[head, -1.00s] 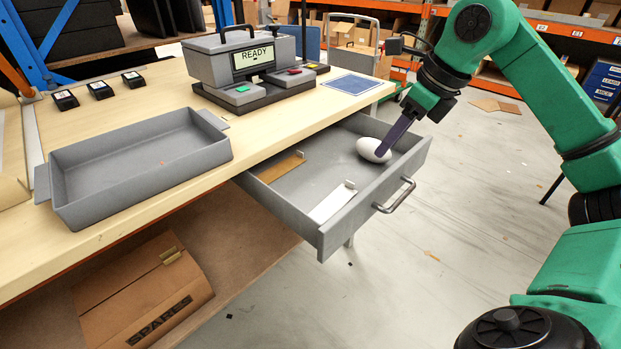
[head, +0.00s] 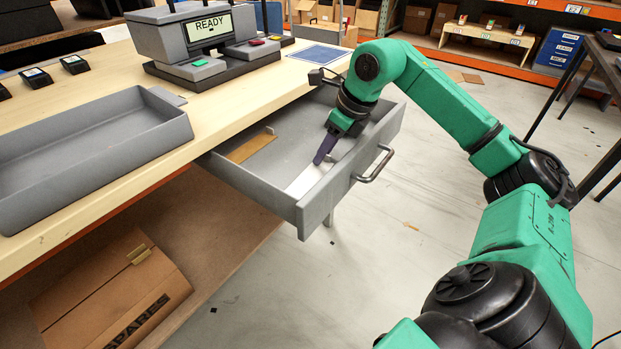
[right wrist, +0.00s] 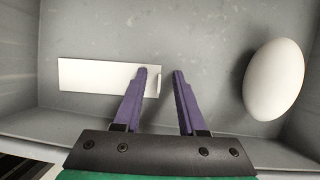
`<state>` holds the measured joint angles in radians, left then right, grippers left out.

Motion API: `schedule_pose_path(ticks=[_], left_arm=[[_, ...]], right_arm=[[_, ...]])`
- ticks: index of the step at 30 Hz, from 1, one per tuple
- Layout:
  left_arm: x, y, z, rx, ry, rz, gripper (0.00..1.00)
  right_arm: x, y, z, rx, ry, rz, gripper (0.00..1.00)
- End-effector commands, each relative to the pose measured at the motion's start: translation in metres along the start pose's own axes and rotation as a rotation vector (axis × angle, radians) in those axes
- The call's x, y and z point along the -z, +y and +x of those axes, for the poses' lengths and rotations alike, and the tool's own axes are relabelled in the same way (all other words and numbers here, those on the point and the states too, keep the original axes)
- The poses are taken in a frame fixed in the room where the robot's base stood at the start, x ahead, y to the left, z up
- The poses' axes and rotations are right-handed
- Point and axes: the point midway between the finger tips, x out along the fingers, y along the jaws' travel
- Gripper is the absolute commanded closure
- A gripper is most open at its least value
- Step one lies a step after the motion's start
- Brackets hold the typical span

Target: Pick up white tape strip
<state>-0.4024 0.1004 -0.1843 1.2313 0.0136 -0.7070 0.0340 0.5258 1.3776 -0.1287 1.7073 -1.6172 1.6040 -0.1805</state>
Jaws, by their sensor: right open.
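The white tape strip (head: 305,180) lies flat on the floor of the open grey drawer, near its front wall. It also shows in the right wrist view (right wrist: 95,76), with a small upright tab at its right end. My right gripper (head: 320,160) is low in the drawer at the tab end of the strip. In the right wrist view my right gripper (right wrist: 162,72) is open, one finger over the strip's right end and the other beyond the tab. The tab stands between the fingers. Whether they touch the strip cannot be told. My left gripper is not in view.
The drawer (head: 253,187) also holds a brown strip (head: 252,147). A white egg-shaped object (right wrist: 274,80) lies right of the fingers in the wrist view. The drawer walls are close around. A grey tray (head: 95,150) and a device reading READY (head: 205,40) stand on the table.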

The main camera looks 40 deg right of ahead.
Motion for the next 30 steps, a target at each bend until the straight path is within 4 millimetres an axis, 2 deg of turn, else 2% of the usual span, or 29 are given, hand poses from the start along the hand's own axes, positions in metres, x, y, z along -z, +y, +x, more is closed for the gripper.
schedule_pose_path(ticks=[3, 4, 6, 7, 30], left_arm=[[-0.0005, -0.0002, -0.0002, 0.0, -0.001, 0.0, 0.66], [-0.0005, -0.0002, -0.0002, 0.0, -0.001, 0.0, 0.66], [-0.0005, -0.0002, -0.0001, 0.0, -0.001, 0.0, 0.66], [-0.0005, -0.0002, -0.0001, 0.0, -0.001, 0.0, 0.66], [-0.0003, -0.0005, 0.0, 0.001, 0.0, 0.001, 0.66]], right_arm=[[0.0002, -0.0002, -0.0001, 0.001, 0.001, 0.0, 0.6], [0.0002, -0.0002, -0.0001, 0.001, 0.001, 0.0, 0.64], [0.0002, -0.0002, -0.0002, 0.001, 0.001, 0.0, 0.91], [0.0002, -0.0001, -0.0003, 0.001, 0.001, 0.0, 1.0], [0.0002, -0.0001, -0.0006, 0.001, 0.001, 0.0, 1.0]])
